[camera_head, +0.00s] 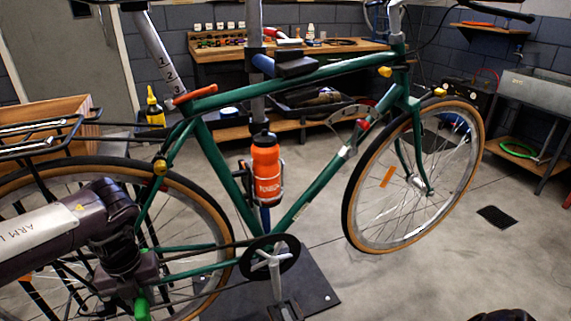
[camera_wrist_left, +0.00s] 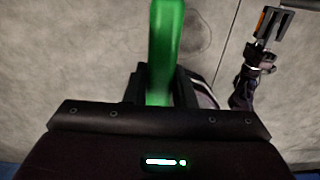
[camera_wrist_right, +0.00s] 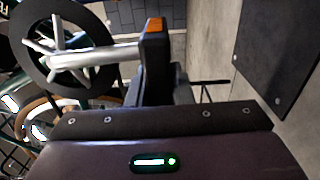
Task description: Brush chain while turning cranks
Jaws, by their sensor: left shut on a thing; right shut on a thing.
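The green bike (camera_head: 215,165) stands side-on with its chainring (camera_head: 255,268) and crank (camera_head: 274,262) low in the middle. The crank arm points down in the head view. The thin dark chain (camera_head: 205,247) runs back from the chainring towards the rear wheel. My left gripper (camera_head: 140,288) is beside the rear wheel, shut on the brush's green handle (camera_head: 143,308), which also shows in the left wrist view (camera_wrist_left: 162,45). The bristles are not clear, nor whether they touch the chain. My right gripper (camera_wrist_right: 158,80) is shut on the pedal (camera_wrist_right: 154,40), which has an orange edge, at the crank's end.
The rear wheel (camera_head: 204,208) and rack (camera_head: 42,132) are close to my left arm. A dark stand plate (camera_head: 318,288) lies under the bike. A workbench (camera_head: 210,49) stands behind. An orange bottle (camera_head: 266,168) sits on the frame. Open floor lies at the right.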

